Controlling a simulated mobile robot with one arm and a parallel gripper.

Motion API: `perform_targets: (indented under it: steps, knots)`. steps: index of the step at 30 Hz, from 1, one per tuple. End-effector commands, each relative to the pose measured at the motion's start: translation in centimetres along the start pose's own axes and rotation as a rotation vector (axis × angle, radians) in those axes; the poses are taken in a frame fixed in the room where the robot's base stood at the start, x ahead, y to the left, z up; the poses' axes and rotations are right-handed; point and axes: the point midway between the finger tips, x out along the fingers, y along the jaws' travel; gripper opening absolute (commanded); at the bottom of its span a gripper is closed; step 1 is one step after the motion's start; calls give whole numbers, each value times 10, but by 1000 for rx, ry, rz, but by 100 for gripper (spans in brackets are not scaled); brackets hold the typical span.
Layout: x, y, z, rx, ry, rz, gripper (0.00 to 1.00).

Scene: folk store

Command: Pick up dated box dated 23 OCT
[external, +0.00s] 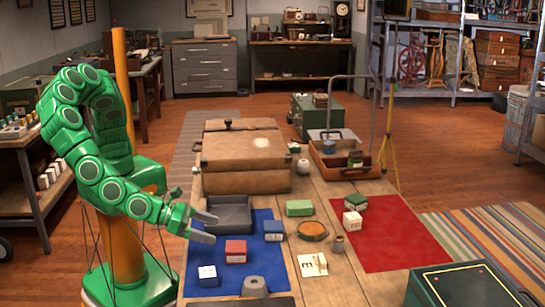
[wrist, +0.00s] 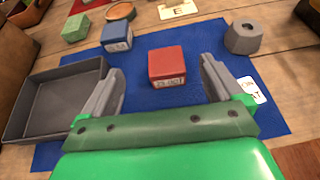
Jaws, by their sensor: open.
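A red box (external: 236,247) sits on the blue mat (external: 258,276). My gripper (external: 212,229) is open and empty, left of the red box. In the wrist view the red box appears between and beyond its fingers.
A grey tray (wrist: 40,108) lies left of my gripper in the wrist view. A grey spool-like piece (wrist: 242,40) stands at the right. A brown case (external: 245,160) stands behind. A red mat (external: 395,240) carries another white box (external: 352,221) and green box (external: 356,202).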

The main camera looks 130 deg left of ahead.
Motion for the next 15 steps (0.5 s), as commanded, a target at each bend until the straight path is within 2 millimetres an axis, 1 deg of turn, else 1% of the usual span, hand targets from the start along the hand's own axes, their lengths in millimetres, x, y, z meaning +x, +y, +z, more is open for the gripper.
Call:
perform_targets:
  steps: [1,3,6,10,15]
  knots:
    - [5,1,-12,5,3,2,94]
    - [9,1,-23,5,3,2,94]
    - [14,0,-33,3,1,1,94]
    - [16,0,-38,0,1,1,94]
    - [24,0,-38,0,1,2,94]
